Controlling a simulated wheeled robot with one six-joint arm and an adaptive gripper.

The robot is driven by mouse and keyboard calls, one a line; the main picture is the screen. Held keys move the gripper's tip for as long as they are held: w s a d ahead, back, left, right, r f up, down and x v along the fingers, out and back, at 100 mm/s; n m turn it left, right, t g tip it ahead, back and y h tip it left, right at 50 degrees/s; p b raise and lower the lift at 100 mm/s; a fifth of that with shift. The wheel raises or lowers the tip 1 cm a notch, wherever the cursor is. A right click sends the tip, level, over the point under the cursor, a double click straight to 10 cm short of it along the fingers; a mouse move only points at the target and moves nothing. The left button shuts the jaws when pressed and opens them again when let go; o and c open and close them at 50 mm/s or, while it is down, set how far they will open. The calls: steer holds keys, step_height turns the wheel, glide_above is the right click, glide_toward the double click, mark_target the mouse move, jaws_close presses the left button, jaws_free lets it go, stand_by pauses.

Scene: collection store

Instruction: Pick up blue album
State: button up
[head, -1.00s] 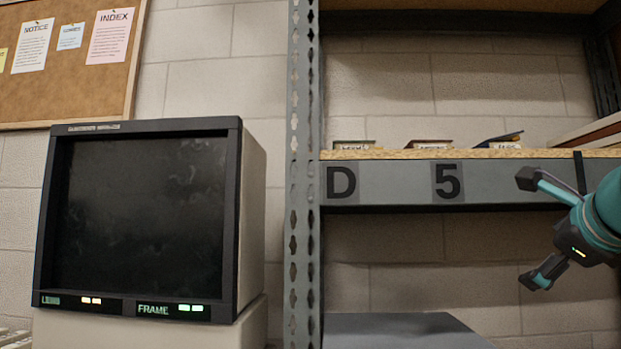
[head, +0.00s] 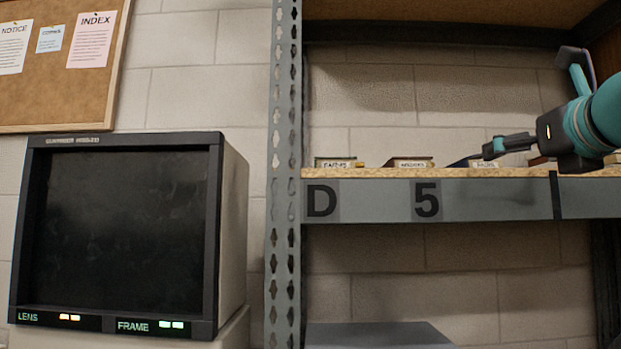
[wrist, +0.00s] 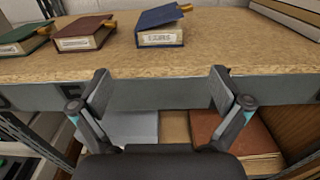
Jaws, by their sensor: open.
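The blue album (wrist: 161,26) lies on the shelf in the wrist view, with a pale label on its near edge and a tan tab at its upper right. In the head view the blue album (head: 465,161) shows only partly, behind a finger of my gripper. My gripper (wrist: 158,92) is open and empty, in front of the shelf edge, with the album beyond the gap between its fingertips. In the head view my gripper (head: 532,100) is at the right, at about shelf height and above.
A red album (wrist: 84,33) and a green album (wrist: 22,38) lie left of the blue one on the chipboard shelf (wrist: 230,45). Larger flat volumes (wrist: 292,14) lie to the right. A metal upright (head: 284,200) and a monitor (head: 120,230) stand at left in the head view.

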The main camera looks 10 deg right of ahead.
mark_target(486, 166)
steer(key=shift+p+x, duration=0.3)
steer(key=shift+x, duration=4.6)
steer(key=shift+a, duration=0.1)
steer(key=shift+c, duration=0.3)
steer(key=c, duration=1.2)
